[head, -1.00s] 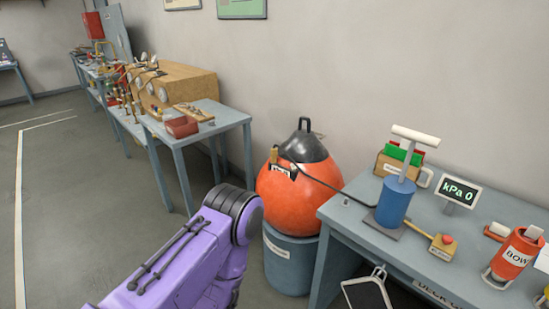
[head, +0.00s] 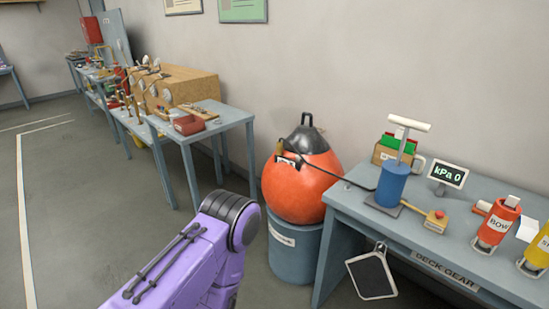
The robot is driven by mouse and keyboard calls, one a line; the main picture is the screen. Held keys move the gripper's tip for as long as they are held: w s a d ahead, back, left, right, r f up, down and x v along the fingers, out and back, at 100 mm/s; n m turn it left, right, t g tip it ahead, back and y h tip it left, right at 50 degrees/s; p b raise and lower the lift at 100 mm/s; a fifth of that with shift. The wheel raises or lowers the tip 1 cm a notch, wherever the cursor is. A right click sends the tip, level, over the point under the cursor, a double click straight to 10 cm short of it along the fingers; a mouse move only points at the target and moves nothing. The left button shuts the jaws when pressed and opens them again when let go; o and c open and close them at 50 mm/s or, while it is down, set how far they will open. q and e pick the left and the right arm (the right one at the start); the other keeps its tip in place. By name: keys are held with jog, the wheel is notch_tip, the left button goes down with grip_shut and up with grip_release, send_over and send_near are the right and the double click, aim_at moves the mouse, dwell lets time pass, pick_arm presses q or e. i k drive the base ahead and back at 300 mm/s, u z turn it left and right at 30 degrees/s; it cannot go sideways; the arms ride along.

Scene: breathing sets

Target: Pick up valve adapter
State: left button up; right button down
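I cannot make out a part that is surely the valve adapter. A small brass-coloured fitting (head: 279,150) shows at the upper left of the orange buoy (head: 303,190), close to a small label. A dark hose (head: 345,181) runs from the buoy's upper part to the blue hand pump (head: 392,186) on the right table. The pump has a white T-handle and stands upright. A purple arm link of mine fills the lower left of the head view. Neither of my grippers is in view.
The buoy sits on a blue-grey drum (head: 292,252). Floor at left is clear.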

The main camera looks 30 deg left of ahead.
aim_at(279, 144)
jog(key=k, duration=0.75)
jog(key=u, duration=0.95)
jog(key=i, duration=1.75)
jog(key=z, duration=0.4)
